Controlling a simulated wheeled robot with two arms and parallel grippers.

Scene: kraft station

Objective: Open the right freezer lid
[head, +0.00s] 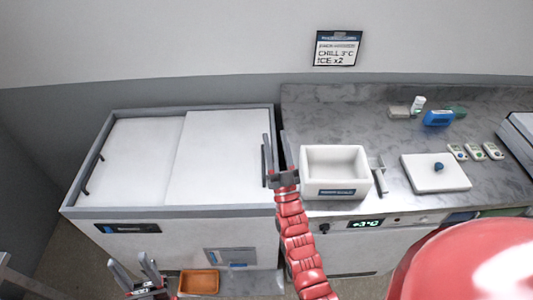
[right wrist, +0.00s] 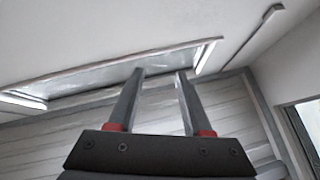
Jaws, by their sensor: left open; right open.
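The chest freezer (head: 180,212) stands at the left in the head view with two white lids. The right lid (head: 215,155) covers the right half, the left lid (head: 130,160) the left half; no opening shows. A dark handle (head: 264,168) is at the right lid's right edge. My right gripper (head: 276,150) is open and empty beside this handle, fingers pointing to the back; contact cannot be told. In the right wrist view its fingers (right wrist: 160,75) are apart with nothing between them. My left gripper (head: 134,270) is open, low in front of the freezer.
A white box (head: 335,187) stands on the counter (head: 384,150) just right of my right gripper, with a grey tool (head: 380,176) beside it. A white board (head: 435,181) lies further right. An orange tray (head: 199,281) is in front of the freezer.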

